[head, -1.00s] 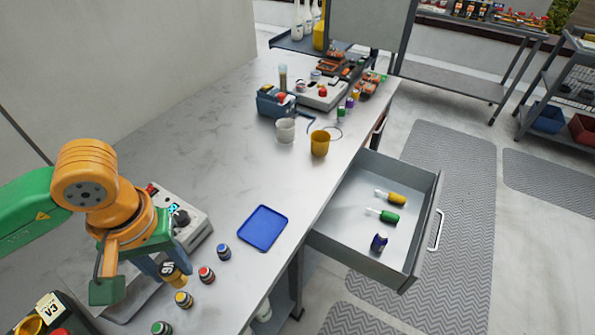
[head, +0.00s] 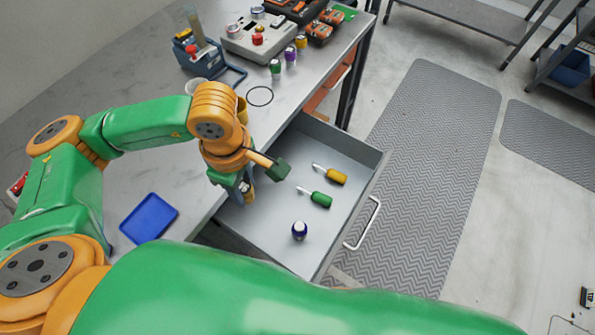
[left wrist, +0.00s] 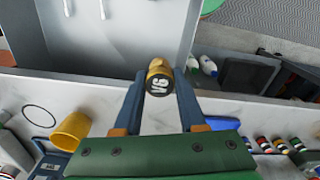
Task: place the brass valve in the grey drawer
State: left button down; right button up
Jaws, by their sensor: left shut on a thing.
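The brass valve (left wrist: 160,66) is a small brass-coloured cylinder with a black, white-lettered end. It is held between the two fingers of my left gripper (left wrist: 160,84) in the left wrist view. In the head view, the left gripper (head: 240,190) points down at the near-left part of the open grey drawer (head: 270,220), with the valve (head: 249,191) partly hidden by the fingers. How high the valve is above the drawer floor I cannot tell. My right gripper is not in view.
A blue tray (head: 149,218) lies on the worktop. A yellow cup (left wrist: 72,131) stands near the drawer. The drawer's middle floor is clear.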

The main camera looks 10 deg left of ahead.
pick_arm(q)
jog(key=s+f+n, duration=0.4)
jog(key=n, duration=0.9)
jog(key=n+b, duration=0.5)
send_over(281, 196)
notch_tip(281, 196, down, 11)
jog(key=shift+r, duration=0.1)
notch_tip(281, 196, down, 3)
jog(key=shift+r+p, duration=0.1)
jog(key=shift+p, duration=0.35)
